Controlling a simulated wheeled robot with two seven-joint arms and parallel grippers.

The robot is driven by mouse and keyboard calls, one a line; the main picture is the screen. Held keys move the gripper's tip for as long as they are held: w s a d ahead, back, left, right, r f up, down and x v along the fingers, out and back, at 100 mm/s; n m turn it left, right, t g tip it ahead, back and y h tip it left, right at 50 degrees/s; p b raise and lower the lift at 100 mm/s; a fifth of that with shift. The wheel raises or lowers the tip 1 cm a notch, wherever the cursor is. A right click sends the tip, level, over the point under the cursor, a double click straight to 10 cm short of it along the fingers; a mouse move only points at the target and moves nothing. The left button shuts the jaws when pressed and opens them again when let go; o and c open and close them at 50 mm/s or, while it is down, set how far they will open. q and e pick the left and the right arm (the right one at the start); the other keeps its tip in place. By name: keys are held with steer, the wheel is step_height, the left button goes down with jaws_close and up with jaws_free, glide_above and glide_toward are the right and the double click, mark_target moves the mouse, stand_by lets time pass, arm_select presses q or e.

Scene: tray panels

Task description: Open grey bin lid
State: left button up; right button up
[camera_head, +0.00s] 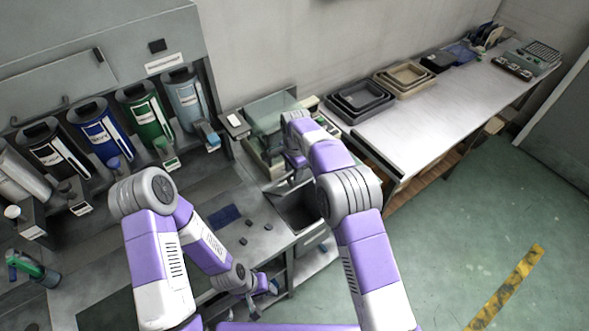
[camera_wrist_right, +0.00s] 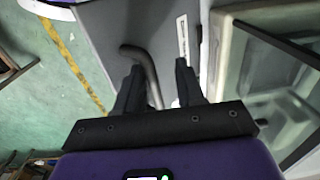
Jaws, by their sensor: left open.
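A grey bin (camera_head: 312,236) stands at the right end of the counter, with a dark opening and a grey flap at its top, partly hidden by my right arm. In the right wrist view a grey panel (camera_wrist_right: 103,28) fills the upper middle, with a white label strip and a dark bent handle (camera_wrist_right: 146,66). My right gripper (camera_wrist_right: 158,78) has its fingers apart; the handle runs between them, nearer the left finger, with a gap to the right finger. In the head view my right gripper (camera_head: 283,172) is over the bin area. My left gripper (camera_head: 266,287) is open and empty by the counter's front edge.
A glass-sided box (camera_head: 272,118) stands beside the bin and fills the right of the wrist view. Several coloured canisters (camera_head: 147,118) line the back left. Trays (camera_head: 360,98) sit on the white table (camera_head: 440,110).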

steer(key=shift+s+d+r, duration=0.25)
steer(key=shift+r, duration=0.05)
steer(key=shift+s+r, duration=0.1)
steer(key=shift+r, duration=3.65)
steer(key=shift+c, duration=0.3)
